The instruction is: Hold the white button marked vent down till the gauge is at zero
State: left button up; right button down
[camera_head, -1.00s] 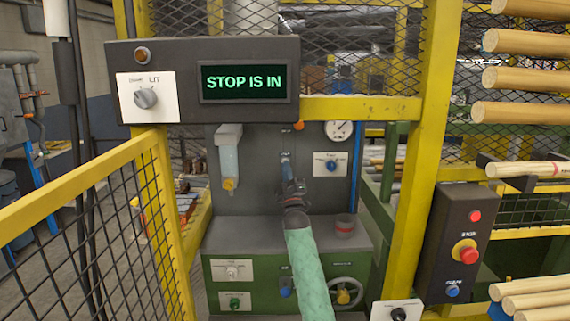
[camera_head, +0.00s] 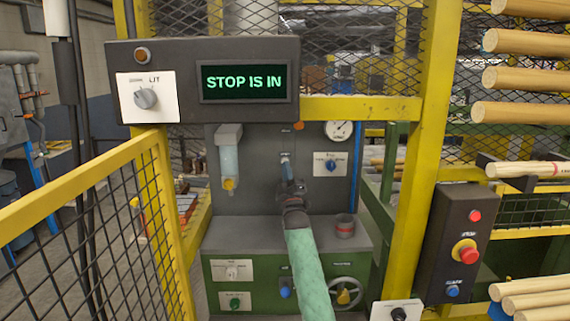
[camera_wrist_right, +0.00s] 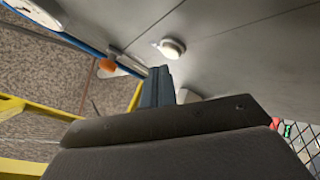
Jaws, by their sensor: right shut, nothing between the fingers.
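My right gripper (camera_head: 286,162) reaches up to the grey back panel of the machine, its arm in a green sleeve. Its fingers also show in the wrist view (camera_wrist_right: 160,82), shut with nothing between them. A round white button (camera_wrist_right: 173,48) stands on the grey panel just beyond the fingertips; I cannot read any mark on it or tell whether they touch. In the head view the gripper hides that spot. The round gauge (camera_head: 339,131) is at the panel's upper right, its reading too small to tell. Part of its face shows in the wrist view (camera_wrist_right: 38,10). My left gripper is not in view.
A display (camera_head: 244,83) reads "STOP IS IN", beside a selector knob (camera_head: 147,98). A blue knob (camera_head: 331,166) sits below the gauge. A yellow mesh guard (camera_head: 95,185) stands left; a yellow post (camera_head: 425,130) and a button box (camera_head: 455,243) stand right.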

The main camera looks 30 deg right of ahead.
jog(key=shift+w, duration=0.1)
jog(key=shift+w+d, duration=0.2)
jog(key=shift+w, duration=0.05)
dwell(0.5)
jog(key=shift+w+d+b, duration=0.2)
jog(key=shift+w+b, duration=0.1)
jog(key=shift+b, duration=0.15)
jog(key=shift+s+a, duration=0.1)
dwell(1.8)
jog(key=shift+s+a, duration=0.35)
jog(key=shift+s, duration=0.2)
jog(key=shift+s, duration=0.1)
